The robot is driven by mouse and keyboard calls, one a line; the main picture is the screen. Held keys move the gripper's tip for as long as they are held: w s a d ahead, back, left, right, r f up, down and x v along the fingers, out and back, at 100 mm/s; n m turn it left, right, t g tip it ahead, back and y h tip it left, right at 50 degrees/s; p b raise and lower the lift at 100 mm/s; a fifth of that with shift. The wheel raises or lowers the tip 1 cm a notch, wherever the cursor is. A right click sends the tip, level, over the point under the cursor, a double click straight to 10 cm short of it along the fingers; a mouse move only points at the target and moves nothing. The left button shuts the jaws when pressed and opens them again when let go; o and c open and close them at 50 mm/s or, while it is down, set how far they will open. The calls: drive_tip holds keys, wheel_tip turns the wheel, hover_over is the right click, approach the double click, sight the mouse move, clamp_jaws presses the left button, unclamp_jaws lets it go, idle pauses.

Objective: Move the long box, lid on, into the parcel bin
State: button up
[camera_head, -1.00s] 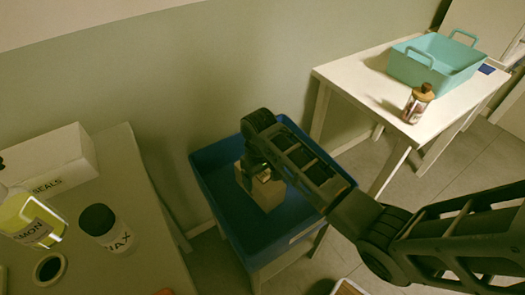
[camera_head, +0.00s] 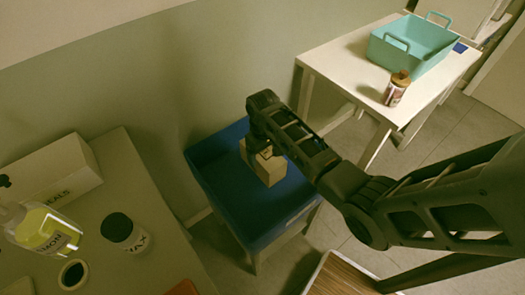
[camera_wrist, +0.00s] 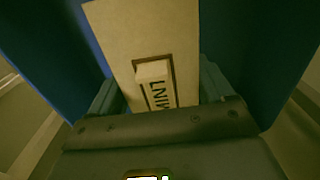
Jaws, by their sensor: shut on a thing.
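A tan long box (camera_head: 268,168) is within the outline of the blue bin (camera_head: 228,198), near its back wall. I cannot tell whether it touches the bin floor. My gripper (camera_head: 262,150) is shut on the box from above. In the wrist view the box (camera_wrist: 130,35) lies between the two fingers of my gripper (camera_wrist: 160,98), with a raised block and partly readable dark lettering on its face. Blue bin walls (camera_wrist: 232,60) show on both sides. The fingers are mostly hidden in the head view, and I cannot make out the lid's edge.
At left a table (camera_head: 150,200) holds a white box (camera_head: 50,175), a yellow-labelled bottle (camera_head: 42,230), a dark-capped jar (camera_head: 122,232) and a dark ring (camera_head: 73,274). At right a white table (camera_head: 345,65) holds a teal basket (camera_head: 412,45) and a small corked bottle (camera_head: 396,88).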

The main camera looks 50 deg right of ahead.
drive_tip(key=shift+f+b, duration=2.75)
drive_tip(key=shift+f, duration=1.55)
drive_tip(key=shift+p, duration=0.4)
drive_tip(key=shift+f+b, duration=0.4)
drive_tip(key=shift+f, duration=0.25)
drive_tip(key=o, duration=1)
drive_tip(key=shift+c, duration=0.2)
